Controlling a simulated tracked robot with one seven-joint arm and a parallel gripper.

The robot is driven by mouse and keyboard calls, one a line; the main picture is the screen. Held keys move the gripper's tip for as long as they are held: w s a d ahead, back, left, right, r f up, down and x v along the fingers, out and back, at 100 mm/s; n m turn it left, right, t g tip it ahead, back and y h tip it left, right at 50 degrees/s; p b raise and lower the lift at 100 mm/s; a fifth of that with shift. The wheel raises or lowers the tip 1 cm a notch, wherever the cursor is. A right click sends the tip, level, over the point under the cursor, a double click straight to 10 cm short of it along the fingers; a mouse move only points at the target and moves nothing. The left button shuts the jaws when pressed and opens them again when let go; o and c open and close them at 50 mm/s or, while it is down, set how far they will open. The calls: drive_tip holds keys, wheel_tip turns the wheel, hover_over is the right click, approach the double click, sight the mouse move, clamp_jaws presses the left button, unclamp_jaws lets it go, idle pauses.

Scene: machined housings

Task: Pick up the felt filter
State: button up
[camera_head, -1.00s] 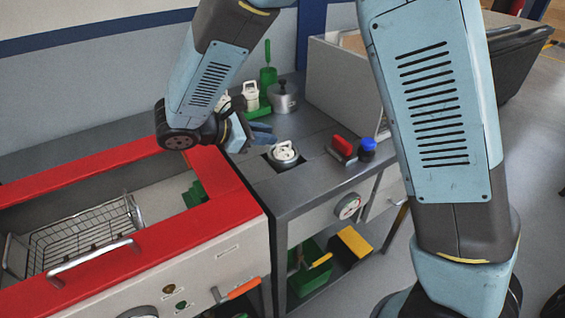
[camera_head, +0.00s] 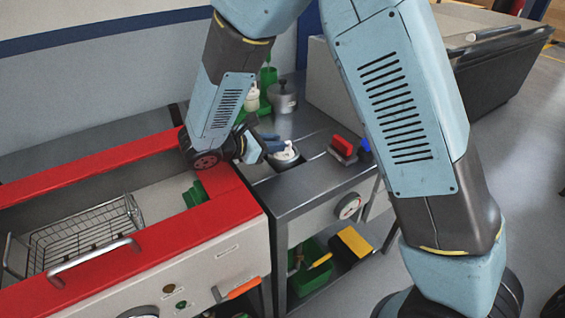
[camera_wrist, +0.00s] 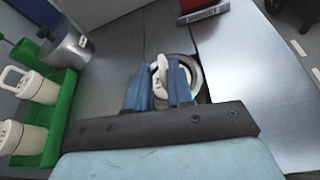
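A white round piece with a raised looped handle (camera_wrist: 160,72) sits in a round metal-rimmed well in the grey worktop. It also shows in the head view (camera_head: 288,154), partly hidden by my fingers. I cannot tell for sure whether this is the felt filter, and no other piece is clearly a felt filter. My gripper (camera_wrist: 158,68) is at the well, its blue fingers on either side of the white handle. They look apart, and contact with the handle cannot be made out. My gripper (camera_head: 279,145) reaches in from the left in the head view.
A green rack (camera_wrist: 60,115) with white handled canisters (camera_wrist: 36,88) stands left in the wrist view. A silver lidded pot (camera_head: 282,97) is behind the well. A red-topped block (camera_head: 343,147) stands to its right. A red-rimmed basin (camera_head: 155,235) with a wire basket is at left.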

sight(289, 142)
drive_tip(key=shift+x, duration=2.7)
drive_tip(key=shift+s, duration=0.1)
clamp_jaws()
